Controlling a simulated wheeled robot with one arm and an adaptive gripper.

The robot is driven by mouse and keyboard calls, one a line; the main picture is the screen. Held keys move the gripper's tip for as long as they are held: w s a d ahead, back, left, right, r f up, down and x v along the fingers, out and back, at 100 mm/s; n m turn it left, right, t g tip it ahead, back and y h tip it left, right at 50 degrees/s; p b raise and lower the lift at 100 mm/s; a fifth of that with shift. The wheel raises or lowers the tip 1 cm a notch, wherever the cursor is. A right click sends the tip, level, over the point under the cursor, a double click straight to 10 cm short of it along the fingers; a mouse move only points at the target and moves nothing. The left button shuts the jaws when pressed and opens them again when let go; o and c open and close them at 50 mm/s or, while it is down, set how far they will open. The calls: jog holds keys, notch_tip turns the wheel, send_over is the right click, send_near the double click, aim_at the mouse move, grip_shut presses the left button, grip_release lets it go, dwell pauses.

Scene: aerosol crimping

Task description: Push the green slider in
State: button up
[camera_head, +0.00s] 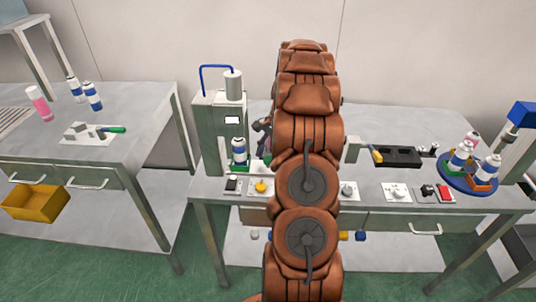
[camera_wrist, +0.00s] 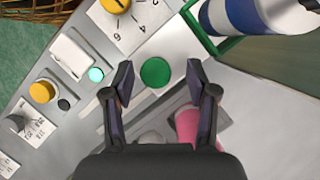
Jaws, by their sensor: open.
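A round green knob (camera_wrist: 155,72), which looks like the end of the green slider, shows in the wrist view between and just beyond the fingertips of my open gripper (camera_wrist: 161,80). I see no finger clearly touching it. A green holder (camera_wrist: 221,45) with a blue-and-white can (camera_wrist: 245,16) stands at the upper right of that view. In the head view the can (camera_head: 239,152) sits in the green holder at the grey crimping machine (camera_head: 206,125). My gripper (camera_head: 262,125) is mostly hidden behind my arm there, and the knob cannot be made out.
A dial plate (camera_wrist: 125,22) and a plate with a yellow button (camera_wrist: 42,92) lie near the knob. A pink object (camera_wrist: 187,128) shows by the right finger. A blue turntable (camera_head: 455,184) with cans stands at the right of the table (camera_head: 375,207).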

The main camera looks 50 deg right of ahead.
jog(key=shift+r, duration=0.1)
jog(key=v, duration=1.1)
jog(key=shift+d+r, duration=0.25)
jog(key=shift+r, duration=0.1)
dwell(0.4)
